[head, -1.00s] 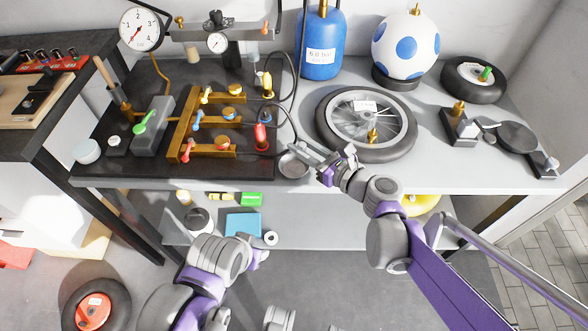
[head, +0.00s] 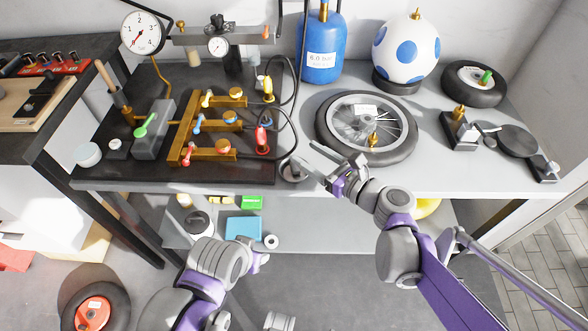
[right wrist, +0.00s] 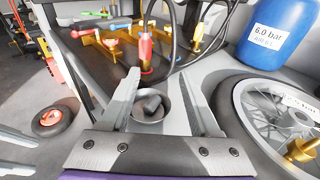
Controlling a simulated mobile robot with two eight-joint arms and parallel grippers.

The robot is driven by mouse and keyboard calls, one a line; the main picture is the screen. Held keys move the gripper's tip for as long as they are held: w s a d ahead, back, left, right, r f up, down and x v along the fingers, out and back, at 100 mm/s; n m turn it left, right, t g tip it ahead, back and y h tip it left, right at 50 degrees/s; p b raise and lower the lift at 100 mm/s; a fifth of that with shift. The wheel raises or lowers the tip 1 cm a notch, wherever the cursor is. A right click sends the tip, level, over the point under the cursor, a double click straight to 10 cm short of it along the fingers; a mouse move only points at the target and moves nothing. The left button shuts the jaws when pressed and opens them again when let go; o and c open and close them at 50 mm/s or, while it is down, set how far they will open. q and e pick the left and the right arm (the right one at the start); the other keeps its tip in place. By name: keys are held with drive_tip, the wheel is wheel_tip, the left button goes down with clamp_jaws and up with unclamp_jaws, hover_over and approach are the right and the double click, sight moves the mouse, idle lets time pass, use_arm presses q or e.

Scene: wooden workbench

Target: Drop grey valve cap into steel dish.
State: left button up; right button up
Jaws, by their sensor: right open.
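The steel dish (head: 286,176) stands at the front of the grey bench top, just right of the black mat. In the right wrist view the dish (right wrist: 136,120) shows between my right fingers. The grey valve cap (right wrist: 152,103) lies inside the dish, tilted against its floor or wall. My right gripper (head: 304,152) is open and empty above the dish, with its fingers spread apart, and it also shows in the right wrist view (right wrist: 157,73). My left arm is low in front of the bench; its gripper (head: 261,257) is small and its fingers are unclear.
A spoked wheel (head: 408,130) lies right of the dish. A brass manifold (head: 180,140) with coloured valves and black hoses stands on the black mat (head: 225,174) to the left. A blue tank (head: 320,65) and a spotted ball (head: 405,50) stand behind.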

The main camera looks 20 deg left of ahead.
use_arm(q)
drive_tip(key=shift+r+p, duration=0.35)
drive_tip(key=shift+r, duration=0.05)
use_arm(e)
drive_tip(key=v, duration=0.8)
drive_tip(key=shift+d, duration=0.2)
drive_tip(key=shift+s, duration=0.15)
drive_tip(key=s+d+f+n+g+h, duration=0.2)
drive_tip(key=s+d+f+n+h, duration=0.5)
drive_tip(key=s+d+n, duration=0.4)
drive_tip(key=s+d+f+n+g+h, duration=0.1)
drive_tip(key=s+d+f+n+h, duration=0.55)
drive_tip(key=d+n, duration=0.45)
use_arm(q)
wheel_tip(320, 180, up, 14)
drive_tip(key=w+p, duration=0.2)
drive_tip(key=p, duration=1)
drive_tip(key=shift+f+t, duration=0.25)
drive_tip(key=shift+t, duration=0.05)
use_arm(e)
wheel_tip(320, 180, up, 14)
drive_tip(key=w+n, duration=0.1)
drive_tip(key=w, duration=0.1)
drive_tip(key=shift+w+a+f+n+t+h, duration=0.15)
drive_tip(key=shift+a+f+n+t+h, duration=0.1)
drive_tip(key=shift+a+n+t+h, duration=0.15)
use_arm(q)
drive_tip(key=shift+s, duration=0.1)
